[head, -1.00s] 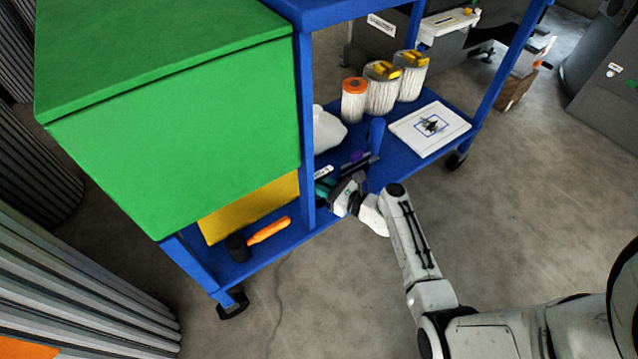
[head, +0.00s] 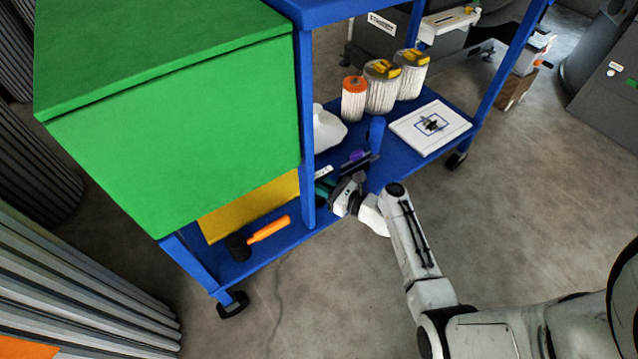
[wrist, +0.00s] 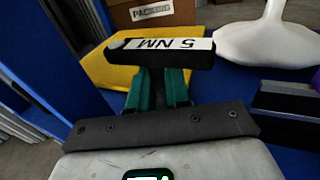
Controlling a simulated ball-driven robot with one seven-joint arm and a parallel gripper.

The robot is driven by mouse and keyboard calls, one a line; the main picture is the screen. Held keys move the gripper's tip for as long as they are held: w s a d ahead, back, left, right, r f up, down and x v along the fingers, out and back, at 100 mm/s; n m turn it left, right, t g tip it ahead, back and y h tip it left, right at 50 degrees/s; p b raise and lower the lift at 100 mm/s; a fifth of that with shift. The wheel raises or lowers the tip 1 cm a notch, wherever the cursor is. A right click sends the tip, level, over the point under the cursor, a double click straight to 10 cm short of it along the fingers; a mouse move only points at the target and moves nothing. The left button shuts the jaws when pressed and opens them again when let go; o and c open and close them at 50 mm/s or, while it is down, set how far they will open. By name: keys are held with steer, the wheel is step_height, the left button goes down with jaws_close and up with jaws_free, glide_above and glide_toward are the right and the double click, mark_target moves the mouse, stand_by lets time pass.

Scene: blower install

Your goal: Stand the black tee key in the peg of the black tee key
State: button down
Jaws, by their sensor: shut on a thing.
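The black tee key (wrist: 160,55) is held in my gripper (wrist: 158,92), with its crossbar and white "5 NM" label facing the wrist camera. The green fingers are shut on its dark stem below the crossbar. In the head view my gripper (head: 328,188) is at the lower shelf's front edge, just right of the blue post, with the key's white label (head: 323,172) showing. The stem's lower end is hidden. A dark bar (head: 360,168) with a purple piece (head: 357,156) lies just right of the gripper. I cannot make out the key's peg.
A blue upright piece (head: 376,132) and a white jug-like thing (head: 328,130) stand behind the gripper. Several filters (head: 382,90) and a white board (head: 430,128) are farther back. A yellow sheet (head: 250,207) and an orange-handled mallet (head: 268,230) lie left of the post.

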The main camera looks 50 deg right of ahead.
steer(key=shift+f+b, duration=0.65)
steer(key=shift+f, duration=0.15)
steer(key=c, duration=1)
jaws_free()
steer(key=s+d+p, duration=0.1)
steer(key=s+p, duration=0.2)
steer(key=s, duration=0.7)
steer(key=shift+s+r+p, duration=0.35)
steer(key=shift+r, duration=0.05)
